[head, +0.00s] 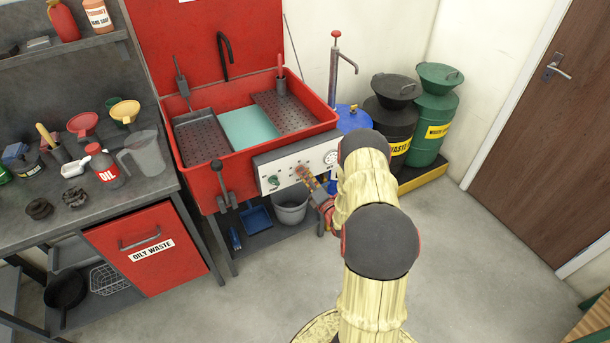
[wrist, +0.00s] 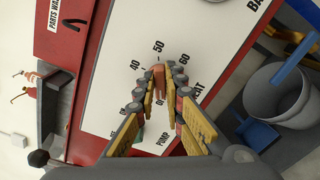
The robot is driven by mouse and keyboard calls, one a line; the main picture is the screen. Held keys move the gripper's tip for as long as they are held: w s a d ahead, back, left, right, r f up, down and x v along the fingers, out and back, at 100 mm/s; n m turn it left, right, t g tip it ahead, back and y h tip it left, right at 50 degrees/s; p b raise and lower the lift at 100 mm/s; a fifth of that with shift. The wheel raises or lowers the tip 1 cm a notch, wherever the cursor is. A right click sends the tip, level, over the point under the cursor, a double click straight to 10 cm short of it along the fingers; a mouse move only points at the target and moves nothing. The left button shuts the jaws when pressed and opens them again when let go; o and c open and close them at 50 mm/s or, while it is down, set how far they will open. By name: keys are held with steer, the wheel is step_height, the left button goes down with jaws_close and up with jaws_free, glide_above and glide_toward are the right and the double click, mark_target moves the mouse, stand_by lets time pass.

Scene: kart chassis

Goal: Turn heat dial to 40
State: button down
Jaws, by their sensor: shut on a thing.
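The heat dial (wrist: 159,82) is an orange-red knob on the white control panel (wrist: 112,72). It shows between my fingertips in the wrist view. Printed marks 40, 50 and 60 arc around its far side. The knob's long shape points roughly toward 50; its exact pointer is hard to tell. My gripper (wrist: 162,84) is shut on the dial, with yellow fingers on both sides. The fingers partly cover the HEAT label and the lower marks. In the head view, my gripper (head: 304,173) is at the panel (head: 289,159) on the front of the red parts washer, hiding the dial.
A green pump knob (head: 273,181) is left of my gripper, and a round gauge (head: 331,158) is to its right. A grey bucket (head: 291,205) and blue dustpan (head: 256,219) sit below the panel. Waste cans (head: 393,115) stand to the right. Open floor lies in front.

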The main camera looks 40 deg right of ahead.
steer(key=shift+f+m, duration=0.1)
steer(key=shift+m, duration=0.3)
steer(key=m+b, duration=0.1)
steer(key=m, duration=0.6)
steer(key=m+b, duration=0.1)
steer(key=m, duration=0.7)
steer(key=m+b, duration=0.1)
steer(key=m, duration=0.6)
steer(key=shift+a+f+b, duration=0.15)
steer(key=shift+f+b, duration=0.15)
steer(key=shift+b, duration=0.1)
steer(key=shift+m, duration=0.4)
steer(key=c, duration=1.9)
jaws_free()
steer(key=shift+s, duration=0.1)
